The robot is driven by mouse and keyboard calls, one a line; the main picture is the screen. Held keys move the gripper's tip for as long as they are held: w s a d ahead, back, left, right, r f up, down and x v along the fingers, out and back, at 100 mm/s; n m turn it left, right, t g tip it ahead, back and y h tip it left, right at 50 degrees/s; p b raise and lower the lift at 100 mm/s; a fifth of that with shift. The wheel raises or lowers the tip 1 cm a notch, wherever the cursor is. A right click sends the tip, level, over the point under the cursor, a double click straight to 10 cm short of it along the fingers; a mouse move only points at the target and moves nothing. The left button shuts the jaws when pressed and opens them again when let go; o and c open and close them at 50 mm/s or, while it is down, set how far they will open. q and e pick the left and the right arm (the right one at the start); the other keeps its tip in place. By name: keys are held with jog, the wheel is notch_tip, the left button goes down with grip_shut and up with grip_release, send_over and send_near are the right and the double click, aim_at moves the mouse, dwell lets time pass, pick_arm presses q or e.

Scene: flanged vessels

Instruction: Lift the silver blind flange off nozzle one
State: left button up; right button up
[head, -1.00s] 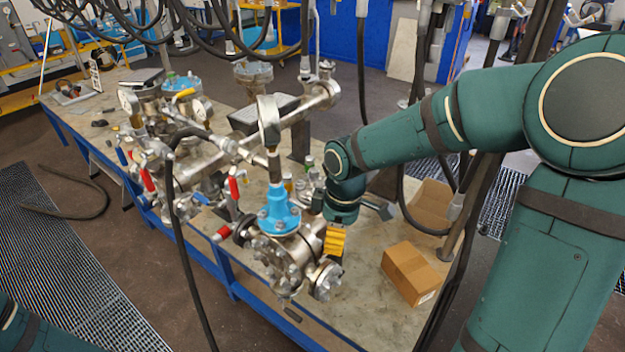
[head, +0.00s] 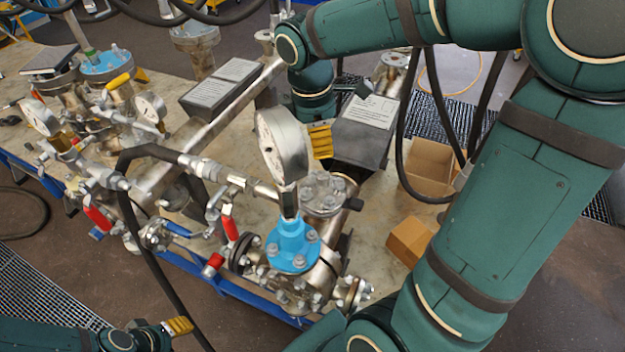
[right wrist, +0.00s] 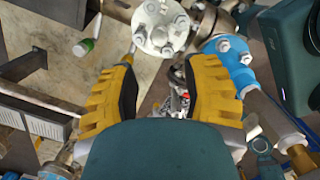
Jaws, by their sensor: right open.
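A round silver blind flange (head: 325,192) with bolts on its face sits on a vessel nozzle behind the blue flange (head: 292,246) that carries a pressure gauge. In the right wrist view the silver flange (right wrist: 160,27) shows at the top centre, beyond the fingertips, with the blue flange (right wrist: 230,62) to its right. My right gripper (head: 320,140) is near the silver flange, pointing down, apart from it as far as I can tell. Its yellow fingers are apart and empty in the wrist view (right wrist: 160,88). My left gripper (head: 178,326) is low at the left; its opening is unclear.
The pressure gauge (head: 283,146) stands tall close to the right gripper. A dark box with a paper label (head: 365,130) is behind the silver flange. Cardboard boxes (head: 410,240) sit on the bench to the right. A black hose (head: 150,250) hangs at the left.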

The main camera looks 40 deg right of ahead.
aim_at(323, 174)
jog(key=f, duration=0.7)
jog(key=shift+s+d+f+b, duration=0.1)
jog(key=shift+s+d+b, duration=0.2)
jog(key=shift+s+d, duration=0.1)
jog(key=shift+w+d+f, duration=0.1)
jog(key=shift+f, duration=1.35)
jog(key=shift+d+f, duration=0.1)
jog(key=shift+f, duration=1.3)
jog(key=shift+o, duration=0.2)
grip_shut()
